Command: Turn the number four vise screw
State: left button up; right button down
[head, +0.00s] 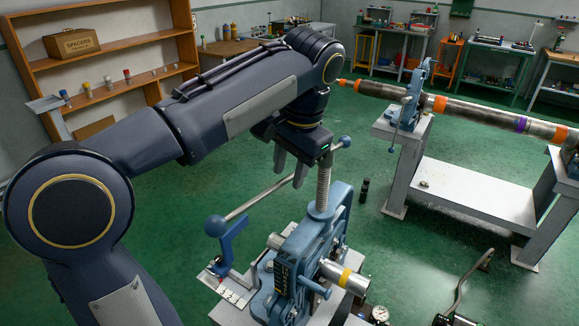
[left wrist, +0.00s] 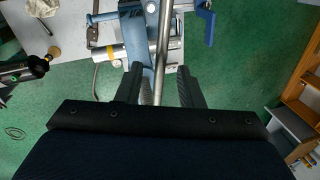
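The blue vise (head: 310,240) stands at the bottom centre, clamped around a pipe (head: 343,277) with a yellow band. Its upright threaded screw (head: 323,185) carries a long steel cross bar (head: 265,190) with blue ball ends. I cannot read a number four on it. My left gripper (head: 289,170) hangs open, fingers down, close to the bar near the screw. In the left wrist view the bar (left wrist: 164,55) runs up the picture, between the two open fingers (left wrist: 158,88) as seen from there; contact cannot be told. My right gripper is not in view.
A second vise (head: 412,100) on a grey bench holds a long pipe (head: 480,112) at the right. A gauge (head: 380,313) and a bent lever (head: 475,275) are at bottom right. A wooden shelf (head: 110,45) stands back left. Green floor between is mostly clear.

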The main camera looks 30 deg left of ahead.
pick_arm(q)
jog(key=shift+f, duration=0.1)
grip_shut()
jog(key=shift+a, duration=0.1)
dwell(0.3)
